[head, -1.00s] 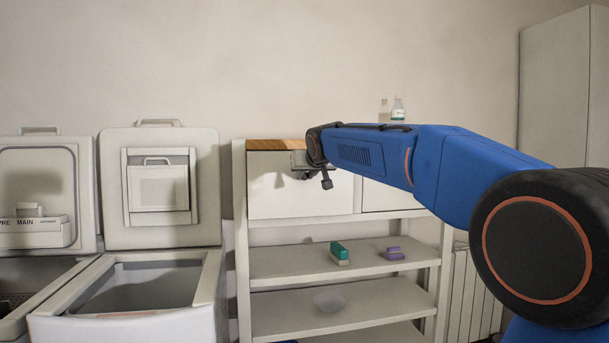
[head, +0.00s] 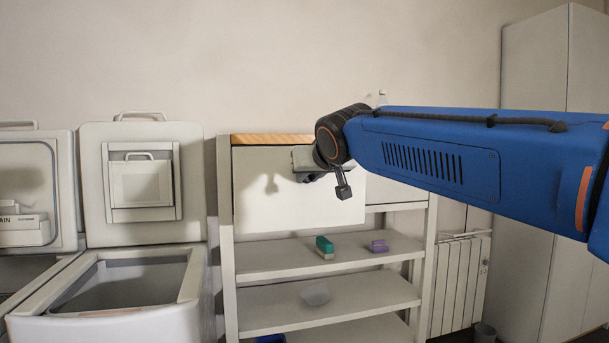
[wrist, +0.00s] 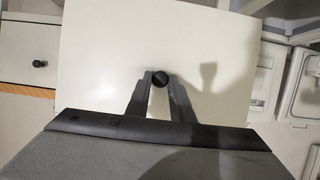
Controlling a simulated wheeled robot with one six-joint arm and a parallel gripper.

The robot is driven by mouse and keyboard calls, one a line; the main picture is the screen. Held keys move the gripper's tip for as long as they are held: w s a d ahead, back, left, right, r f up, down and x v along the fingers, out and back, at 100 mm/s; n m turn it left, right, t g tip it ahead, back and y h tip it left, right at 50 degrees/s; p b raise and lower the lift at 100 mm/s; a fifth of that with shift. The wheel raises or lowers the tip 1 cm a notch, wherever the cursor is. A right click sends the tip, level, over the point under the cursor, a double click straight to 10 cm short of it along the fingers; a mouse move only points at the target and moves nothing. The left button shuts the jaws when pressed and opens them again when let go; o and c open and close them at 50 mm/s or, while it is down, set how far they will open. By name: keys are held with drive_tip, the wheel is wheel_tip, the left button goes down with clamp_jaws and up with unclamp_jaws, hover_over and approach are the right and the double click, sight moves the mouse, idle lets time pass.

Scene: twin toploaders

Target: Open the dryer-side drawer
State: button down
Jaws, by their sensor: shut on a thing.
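The left drawer front (head: 265,205), a plain white panel on the shelf unit's dryer side, stands forward of the unit and covers part of the right drawer (head: 392,193). It fills the middle of the wrist view (wrist: 110,60). My gripper (wrist: 160,82) has its fingers on either side of the dark round drawer knob (wrist: 160,77) and is shut on it. In the head view my gripper (head: 308,177) is against the panel, partly hidden by my wrist. The right drawer's panel and knob (wrist: 39,64) show at the left of the wrist view.
Two open-lidded toploaders (head: 100,325) stand at the left. Below the drawers, open shelves (head: 290,255) hold a teal-and-white block (head: 325,247), a purple block (head: 379,246) and a clear bowl (head: 316,295). A radiator (head: 460,285) and tall cabinet (head: 540,130) are at the right.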

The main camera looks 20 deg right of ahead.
drive_tip(key=shift+s, duration=0.35)
drive_tip(key=c, duration=1.6)
unclamp_jaws()
drive_tip(key=shift+s, duration=0.1)
drive_tip(key=v, duration=1.7)
drive_tip(key=shift+r, duration=0.1)
drive_tip(key=s+d+f+g, duration=0.2)
drive_tip(key=s+f, duration=0.4)
drive_tip(key=f, duration=0.9)
drive_tip(key=s+d+f+g, duration=0.2)
drive_tip(key=s+f+g, duration=0.2)
drive_tip(key=f, duration=1.2)
drive_tip(key=s+d+f+g, duration=0.2)
drive_tip(key=s+f, duration=0.5)
drive_tip(key=f, duration=0.8)
drive_tip(key=shift+s+d+f+g, duration=0.3)
drive_tip(key=shift+d+f+g, duration=0.1)
drive_tip(key=shift+d, duration=0.15)
